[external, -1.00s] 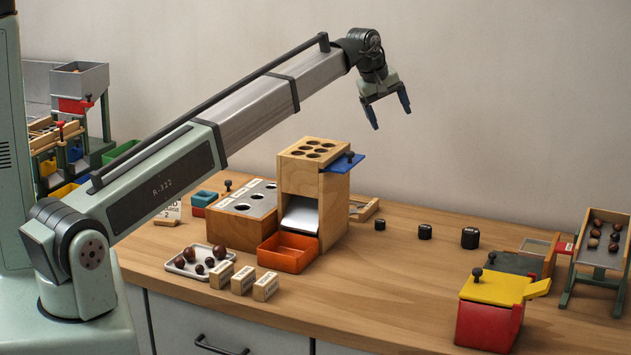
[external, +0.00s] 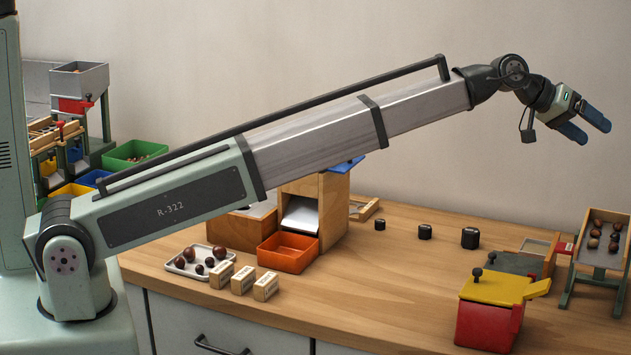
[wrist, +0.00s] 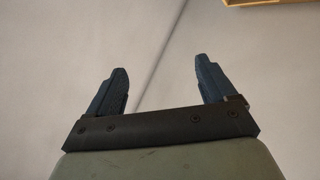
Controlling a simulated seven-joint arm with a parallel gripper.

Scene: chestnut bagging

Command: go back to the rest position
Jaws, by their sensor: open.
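My gripper (external: 590,128) is high above the right end of the bench in the external view, pointing right and a little down. Its two blue fingers are apart with nothing between them. In the wrist view my gripper (wrist: 165,90) also shows spread and empty, in front of a plain grey surface with a dark seam. It touches nothing. My arm is stretched out across the picture, above the bench.
Below on the bench (external: 400,290) stand a red box with a yellow lid (external: 490,315), a sloped chestnut tray (external: 600,250), black weights (external: 470,238), a wooden dispenser (external: 335,210), an orange bin (external: 290,252) and a white chestnut tray (external: 185,265). The air around my gripper is clear.

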